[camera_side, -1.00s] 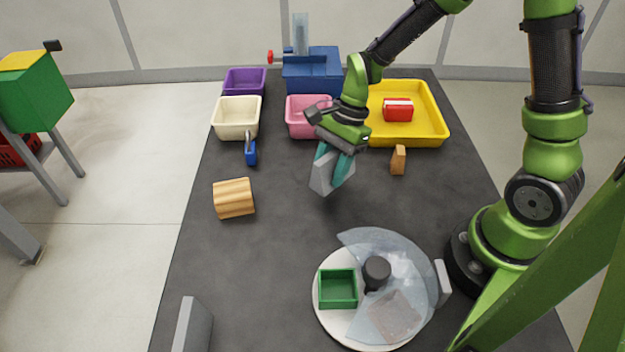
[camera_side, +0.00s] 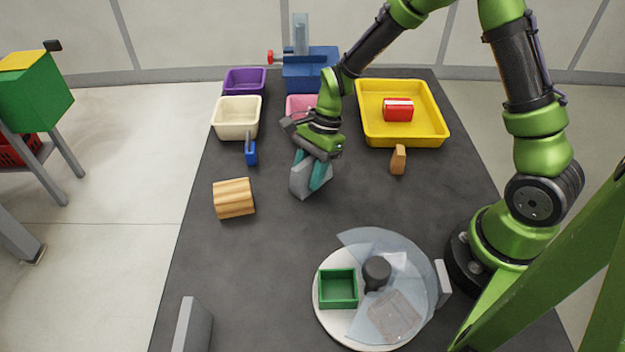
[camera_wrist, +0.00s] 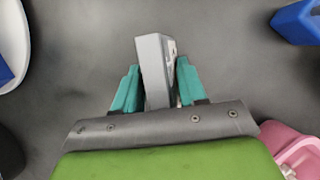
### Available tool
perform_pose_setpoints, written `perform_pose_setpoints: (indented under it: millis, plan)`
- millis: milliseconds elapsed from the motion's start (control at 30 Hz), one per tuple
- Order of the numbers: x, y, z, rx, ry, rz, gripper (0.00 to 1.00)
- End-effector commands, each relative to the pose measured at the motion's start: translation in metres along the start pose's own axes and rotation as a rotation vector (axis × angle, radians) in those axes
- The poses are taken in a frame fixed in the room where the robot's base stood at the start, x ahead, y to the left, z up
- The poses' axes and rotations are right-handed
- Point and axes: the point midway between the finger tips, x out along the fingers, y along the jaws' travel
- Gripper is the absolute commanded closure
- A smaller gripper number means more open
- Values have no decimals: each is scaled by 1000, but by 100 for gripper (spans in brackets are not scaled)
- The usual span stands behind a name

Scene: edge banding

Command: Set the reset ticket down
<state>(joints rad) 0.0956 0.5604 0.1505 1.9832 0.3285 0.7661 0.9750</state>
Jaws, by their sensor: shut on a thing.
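The reset ticket appears to be the grey slab-like piece (camera_side: 301,180) between the teal fingers of my gripper (camera_side: 312,173). My gripper is shut on it and holds it tilted over the middle of the dark table. In the wrist view the grey piece (camera_wrist: 155,68) stands between the two teal fingertips (camera_wrist: 156,85), with its far end reaching past them. Whether its lower edge touches the table cannot be told.
A wooden block (camera_side: 233,198) lies to the left, and a small orange-brown block (camera_side: 398,160) to the right. A round turntable (camera_side: 333,323) with a green box (camera_side: 338,289) is in front. Bins and a yellow tray (camera_side: 437,128) stand behind. The table between gripper and turntable is clear.

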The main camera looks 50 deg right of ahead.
Motion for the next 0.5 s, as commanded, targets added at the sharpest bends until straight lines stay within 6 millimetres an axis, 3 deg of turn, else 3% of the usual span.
perform_pose_setpoints:
  millis: [33,200,500]
  plan:
    - [1,0,0,0,0,1,56]
    - [1,0,0,0,0,1,33]
    - [-2,0,1,-1,1,-1,33]
